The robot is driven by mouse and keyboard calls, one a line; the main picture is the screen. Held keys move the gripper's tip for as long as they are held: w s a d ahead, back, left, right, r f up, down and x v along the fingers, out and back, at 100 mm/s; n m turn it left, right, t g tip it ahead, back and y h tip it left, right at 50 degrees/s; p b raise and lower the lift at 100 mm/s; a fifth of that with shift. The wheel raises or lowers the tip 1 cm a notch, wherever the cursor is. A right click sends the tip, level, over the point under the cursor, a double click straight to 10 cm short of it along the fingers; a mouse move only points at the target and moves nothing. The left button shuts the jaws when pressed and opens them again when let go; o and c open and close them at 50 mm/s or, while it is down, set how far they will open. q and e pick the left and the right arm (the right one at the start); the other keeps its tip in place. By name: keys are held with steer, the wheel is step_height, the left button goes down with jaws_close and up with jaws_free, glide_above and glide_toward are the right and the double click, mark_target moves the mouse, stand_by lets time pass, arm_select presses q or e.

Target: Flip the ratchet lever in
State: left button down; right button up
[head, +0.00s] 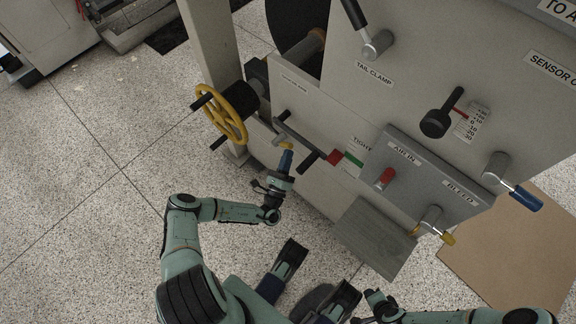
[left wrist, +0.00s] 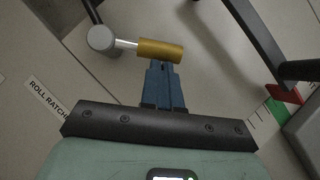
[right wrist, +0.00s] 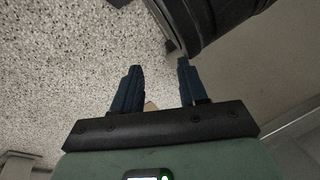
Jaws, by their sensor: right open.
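The ratchet lever has a yellow grip (left wrist: 160,50) on a short metal rod, joined to a round grey hub (left wrist: 103,38) beside a label reading "ROLL RATCH…". Its yellow grip also shows in the head view (head: 286,145), low on the machine's front panel. My left gripper (left wrist: 163,66) has its blue fingers close together, with the tips right at the underside of the yellow grip; whether they touch it I cannot tell. It also shows in the head view (head: 287,155). My right gripper (right wrist: 157,78) is open and empty, away from the lever.
A black bar lever (head: 300,145) passes close beside the ratchet lever, near a red and green "TIGHT" scale (head: 352,160). A yellow handwheel (head: 228,115) stands to the left. A grey valve box (head: 430,180) and a grey step (head: 375,238) are to the right.

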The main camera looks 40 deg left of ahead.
arm_select(q)
steer(key=shift+a+r+p, duration=0.35)
steer(key=shift+r+p, duration=0.2)
steer(key=shift+r, duration=0.05)
arm_select(e)
steer(key=shift+w+a+r, duration=0.15)
steer(key=shift+a+r, duration=0.05)
steer(key=shift+r, duration=0.35)
steer(key=shift+w+a+r, duration=0.1)
steer(key=shift+a+r, duration=0.05)
steer(key=shift+r, duration=0.4)
arm_select(q)
steer(key=shift+n, duration=0.3)
